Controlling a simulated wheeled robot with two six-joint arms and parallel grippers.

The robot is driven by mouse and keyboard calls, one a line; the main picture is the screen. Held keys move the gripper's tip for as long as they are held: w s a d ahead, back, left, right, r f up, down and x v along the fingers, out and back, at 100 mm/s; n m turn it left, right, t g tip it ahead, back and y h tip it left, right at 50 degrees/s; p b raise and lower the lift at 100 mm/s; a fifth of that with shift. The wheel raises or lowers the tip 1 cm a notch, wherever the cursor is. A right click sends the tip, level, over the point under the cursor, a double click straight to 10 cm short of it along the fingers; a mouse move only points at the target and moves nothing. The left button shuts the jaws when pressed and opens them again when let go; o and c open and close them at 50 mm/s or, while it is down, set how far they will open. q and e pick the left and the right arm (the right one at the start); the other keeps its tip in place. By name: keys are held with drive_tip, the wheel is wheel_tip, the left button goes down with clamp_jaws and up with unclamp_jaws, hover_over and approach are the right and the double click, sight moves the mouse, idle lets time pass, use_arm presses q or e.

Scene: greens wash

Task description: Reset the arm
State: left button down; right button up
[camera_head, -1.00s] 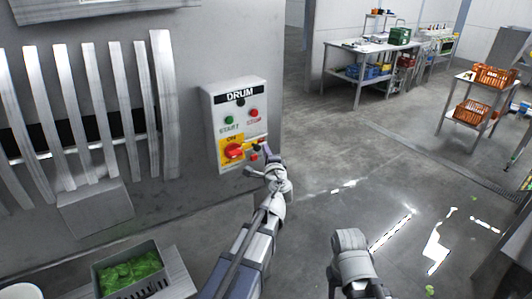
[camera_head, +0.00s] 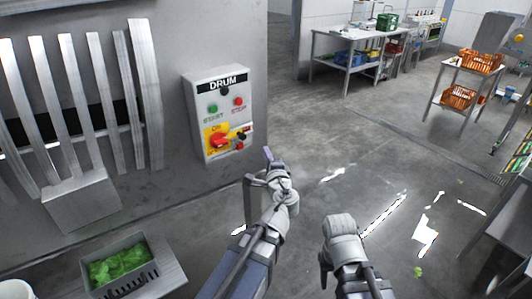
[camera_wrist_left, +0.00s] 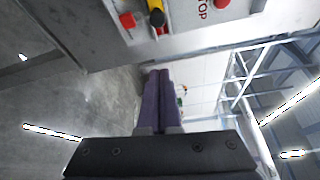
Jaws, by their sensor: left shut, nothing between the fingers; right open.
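My left gripper (camera_head: 268,154) is raised in front of the drum control panel, a little below and right of it in the head view. Its purple fingers lie together in the left wrist view (camera_wrist_left: 158,78), with nothing between them. The drum control panel (camera_head: 240,100) is a grey box with a green start button, a red stop button and a red switch on a yellow plate. The gripper is apart from the switch (camera_head: 219,141). My right arm is bent low, its gripper (camera_head: 325,266) mostly hidden by its wrist; it is open.
A grey crate (camera_head: 155,276) of green leaves stands at the lower left, below the slatted drum front (camera_head: 70,100). A steel table (camera_head: 325,41) and a stand with orange crates (camera_head: 464,67) are further back. The wet floor between is clear.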

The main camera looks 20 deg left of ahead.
use_arm(q)
drive_tip(key=s+d+f+n+g+h, duration=0.2)
drive_tip(key=s+d+f+n+g, duration=0.1)
drive_tip(key=s+f+n+g, duration=0.75)
drive_tip(key=s+d+f+g+h, duration=0.5)
drive_tip(key=s+d+f, duration=0.5)
drive_tip(key=s, duration=0.4)
drive_tip(key=shift+d, duration=0.3)
drive_tip(key=shift+w+f, duration=0.1)
idle(0.6)
